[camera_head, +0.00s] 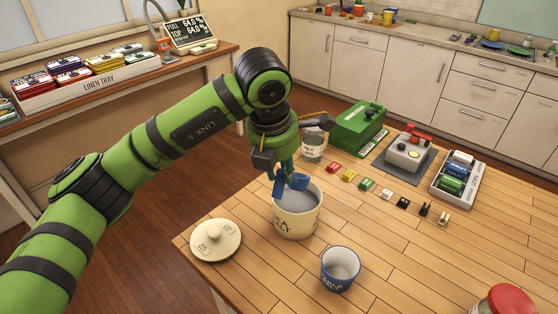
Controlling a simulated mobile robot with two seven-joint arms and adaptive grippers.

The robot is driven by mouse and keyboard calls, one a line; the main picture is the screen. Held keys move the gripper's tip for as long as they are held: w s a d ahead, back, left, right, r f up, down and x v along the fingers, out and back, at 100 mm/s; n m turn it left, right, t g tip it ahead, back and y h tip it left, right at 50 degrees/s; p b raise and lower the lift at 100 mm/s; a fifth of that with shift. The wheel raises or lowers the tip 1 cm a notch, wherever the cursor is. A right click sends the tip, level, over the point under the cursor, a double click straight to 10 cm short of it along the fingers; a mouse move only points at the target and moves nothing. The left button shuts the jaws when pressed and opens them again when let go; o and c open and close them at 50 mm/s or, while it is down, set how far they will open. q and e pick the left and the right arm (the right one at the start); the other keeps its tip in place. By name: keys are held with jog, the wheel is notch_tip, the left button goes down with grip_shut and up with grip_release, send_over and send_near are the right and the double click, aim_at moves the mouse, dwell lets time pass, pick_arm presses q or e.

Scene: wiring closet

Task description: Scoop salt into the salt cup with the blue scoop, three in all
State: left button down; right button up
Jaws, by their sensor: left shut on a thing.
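My left gripper (283,170) comes in from the left and is shut on the blue scoop (299,182). It holds the scoop over the mouth of a cream crock (296,223), which has dark lettering and a pale grey-white fill. The scoop's lower part is at or just above the rim; I cannot tell whether it touches the fill or carries any salt. The salt cup (340,277), white with a blue rim and blue lettering, stands upright at the front right of the crock. I cannot tell if its pale inside holds salt. My right gripper is not in view.
A cream lid (215,240) lies left of the crock. Behind are a grey-white pot (313,146), a green box (358,126), several small coloured parts, a grey device (408,152) and a white tray (441,189). A red-lidded jar (508,300) stands front right. Table between cup and jar is clear.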

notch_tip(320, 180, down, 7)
jog(key=b, duration=0.6)
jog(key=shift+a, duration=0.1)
dwell(1.2)
